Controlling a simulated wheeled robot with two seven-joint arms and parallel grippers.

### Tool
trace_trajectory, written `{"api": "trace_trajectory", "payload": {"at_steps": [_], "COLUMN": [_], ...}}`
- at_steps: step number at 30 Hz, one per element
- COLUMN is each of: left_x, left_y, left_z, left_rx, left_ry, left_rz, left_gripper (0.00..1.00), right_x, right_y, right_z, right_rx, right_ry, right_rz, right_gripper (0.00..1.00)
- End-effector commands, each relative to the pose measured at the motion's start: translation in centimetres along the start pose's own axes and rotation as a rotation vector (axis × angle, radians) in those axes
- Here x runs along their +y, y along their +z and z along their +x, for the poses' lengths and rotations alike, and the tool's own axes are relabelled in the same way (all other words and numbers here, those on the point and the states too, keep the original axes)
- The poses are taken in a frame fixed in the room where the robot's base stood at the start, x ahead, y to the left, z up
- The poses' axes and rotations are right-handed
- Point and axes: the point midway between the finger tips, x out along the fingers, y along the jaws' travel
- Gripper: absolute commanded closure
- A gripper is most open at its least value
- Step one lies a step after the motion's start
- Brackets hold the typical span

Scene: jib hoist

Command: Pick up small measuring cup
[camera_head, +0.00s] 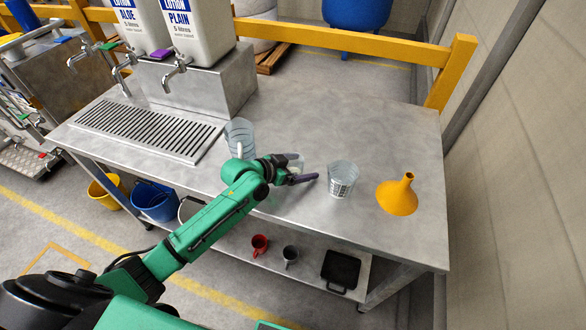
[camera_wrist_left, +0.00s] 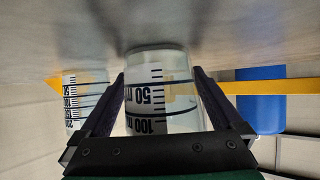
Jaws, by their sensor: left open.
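The small measuring cup (camera_head: 297,158) stands on the steel table, partly hidden behind my left gripper (camera_head: 300,172). In the left wrist view the clear cup (camera_wrist_left: 158,66), with black 50 and 100 marks, sits between the two dark fingers of my left gripper (camera_wrist_left: 158,76). The fingers are open, one on each side of it. Whether either finger touches the cup is hard to tell. My right gripper is not in view.
A larger clear measuring cup (camera_head: 343,178) stands to the right, with an orange funnel (camera_head: 397,195) beyond it. A clear jug (camera_head: 239,136) stands to the left. Lotion containers (camera_head: 197,35) and a drain grate (camera_head: 150,127) are at the back left.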

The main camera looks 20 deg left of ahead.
Motion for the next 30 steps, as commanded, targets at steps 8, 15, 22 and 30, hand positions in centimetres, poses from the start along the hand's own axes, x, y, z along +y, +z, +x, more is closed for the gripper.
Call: {"api": "trace_trajectory", "payload": {"at_steps": [8,15,22,30], "left_x": [0.0,0.0,-0.1,-0.1], "left_y": [0.1,0.1,-0.5,-2.9], "left_z": [-0.1,-0.1,-0.3,-1.7], "left_rx": [-0.001,0.0,0.0,0.002], "left_ry": [0.0,0.0,0.0,-0.001], "left_rz": [-0.001,-0.001,0.0,0.001], "left_gripper": [0.73,0.81,0.81,0.81], "right_x": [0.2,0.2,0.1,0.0], "right_y": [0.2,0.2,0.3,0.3], "right_z": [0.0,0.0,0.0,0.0], "right_rx": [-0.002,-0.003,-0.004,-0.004], "right_ry": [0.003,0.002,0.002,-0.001], "right_rz": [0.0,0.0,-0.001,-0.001], "right_gripper": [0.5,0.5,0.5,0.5]}}
